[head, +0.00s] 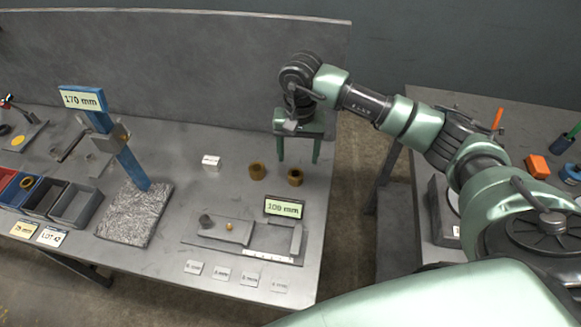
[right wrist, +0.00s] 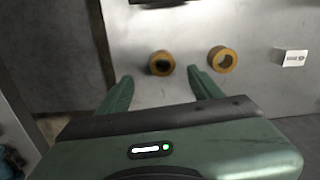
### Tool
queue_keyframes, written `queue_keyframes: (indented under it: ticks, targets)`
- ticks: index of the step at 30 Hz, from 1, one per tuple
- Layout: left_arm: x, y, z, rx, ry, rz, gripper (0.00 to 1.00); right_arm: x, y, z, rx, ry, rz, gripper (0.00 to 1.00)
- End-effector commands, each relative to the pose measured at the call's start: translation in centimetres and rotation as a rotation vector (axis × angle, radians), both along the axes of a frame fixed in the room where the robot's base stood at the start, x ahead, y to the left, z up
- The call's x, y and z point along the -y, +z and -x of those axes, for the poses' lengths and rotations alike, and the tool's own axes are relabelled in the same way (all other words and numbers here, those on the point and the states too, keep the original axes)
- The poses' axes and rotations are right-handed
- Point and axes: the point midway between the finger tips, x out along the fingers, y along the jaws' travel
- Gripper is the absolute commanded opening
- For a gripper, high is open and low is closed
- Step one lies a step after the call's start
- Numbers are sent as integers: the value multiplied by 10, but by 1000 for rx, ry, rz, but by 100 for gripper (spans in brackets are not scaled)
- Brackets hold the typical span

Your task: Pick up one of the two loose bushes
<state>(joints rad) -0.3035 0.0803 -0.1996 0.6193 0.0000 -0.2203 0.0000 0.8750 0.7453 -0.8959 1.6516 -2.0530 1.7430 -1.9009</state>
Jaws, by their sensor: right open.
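Two loose brass-coloured bushes stand on the grey table. The left one (head: 257,171) shows at the right in the right wrist view (right wrist: 222,59). The right one (head: 296,177) shows nearer the middle of the right wrist view (right wrist: 161,63). My right gripper (head: 298,160) is open and empty, pointing down near the table's right end. Its two fingers (right wrist: 160,75) are apart, and the right bush appears just beyond the gap between their tips. I cannot tell the fingers' exact height. My left gripper is not in view.
A small white block (head: 211,161) stands left of the bushes. In front is a measuring fixture with a 109 mm display (head: 285,208). A blue height gauge (head: 130,165) on a stone plate and several bins (head: 75,205) are at left. A second table (head: 480,110) is at right.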

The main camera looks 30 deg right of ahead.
Motion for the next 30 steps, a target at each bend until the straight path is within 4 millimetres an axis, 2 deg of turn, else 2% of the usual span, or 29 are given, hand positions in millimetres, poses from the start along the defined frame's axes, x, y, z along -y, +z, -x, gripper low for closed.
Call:
queue_keyframes:
  ticks: [6, 8, 13, 16, 20, 26, 30]
  targets:
    - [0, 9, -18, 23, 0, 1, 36, 2, -22, 1, -8, 2, 10, 65]
    - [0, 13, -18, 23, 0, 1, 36, 1, -28, 1, -8, 1, 8, 65]
    - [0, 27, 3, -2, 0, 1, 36, -3, -53, 1, -10, 0, 5, 65]
    - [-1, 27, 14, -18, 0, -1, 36, -2, -67, 0, -8, 0, 6, 65]
    - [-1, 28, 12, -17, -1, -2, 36, -2, -75, -1, -5, 1, 6, 65]
    - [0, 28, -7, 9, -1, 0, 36, -2, -76, -1, -4, 1, 7, 65]
    - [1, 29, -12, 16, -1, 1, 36, -2, -76, -1, -4, 1, 6, 26]
